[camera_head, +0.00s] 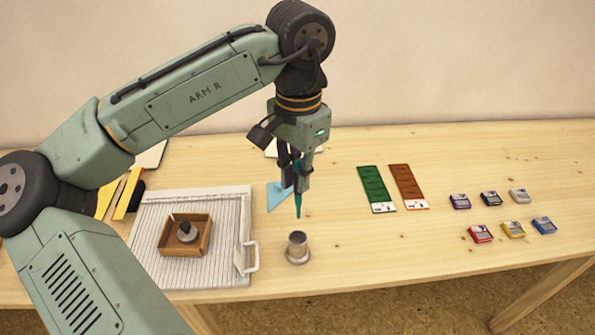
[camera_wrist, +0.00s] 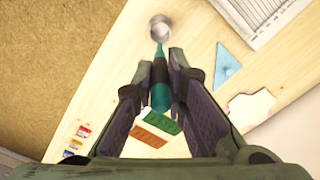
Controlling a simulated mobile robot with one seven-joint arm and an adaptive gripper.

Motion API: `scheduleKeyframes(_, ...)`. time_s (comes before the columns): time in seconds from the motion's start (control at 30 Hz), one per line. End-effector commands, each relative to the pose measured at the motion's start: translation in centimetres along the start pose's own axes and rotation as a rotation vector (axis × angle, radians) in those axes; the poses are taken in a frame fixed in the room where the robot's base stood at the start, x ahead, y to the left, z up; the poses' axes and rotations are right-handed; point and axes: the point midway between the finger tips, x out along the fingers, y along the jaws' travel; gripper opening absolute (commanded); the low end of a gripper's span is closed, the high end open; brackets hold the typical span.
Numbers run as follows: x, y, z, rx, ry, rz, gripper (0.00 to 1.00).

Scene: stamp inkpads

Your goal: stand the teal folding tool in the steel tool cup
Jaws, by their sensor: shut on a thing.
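The teal folding tool (camera_head: 298,205) hangs point down from my gripper (camera_head: 297,178), which is shut on it. In the wrist view the tool (camera_wrist: 160,92) shows between the two fingers of my gripper (camera_wrist: 165,85), with a dark band on its shaft. The steel tool cup (camera_head: 298,246) stands upright on the table near the front edge, below the tool tip and apart from it in the head view. The cup (camera_wrist: 161,27) also shows at the top of the wrist view, beyond the tool's tip. The inside of the cup is hard to make out.
A ribbed grey board (camera_head: 225,275) with a wooden box (camera_head: 168,248) lies left of the cup. A blue triangle (camera_head: 277,194) lies behind. Green (camera_head: 373,188) and brown (camera_head: 406,184) strips and several small inkpads (camera_head: 480,234) lie right.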

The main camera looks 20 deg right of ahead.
Motion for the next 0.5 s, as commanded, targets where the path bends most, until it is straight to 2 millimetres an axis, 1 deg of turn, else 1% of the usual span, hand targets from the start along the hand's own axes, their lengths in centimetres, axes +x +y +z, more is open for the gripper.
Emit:
scheduleKeyframes(0.07,0.1,0.0,0.0,0.003,0.001,0.002,0.0)
scheduleKeyframes(0.17,0.7,0.0,0.0,0.002,0.0,0.001,0.0)
scheduleKeyframes(0.5,3.5,0.0,0.0,0.001,0.0,0.001,0.0)
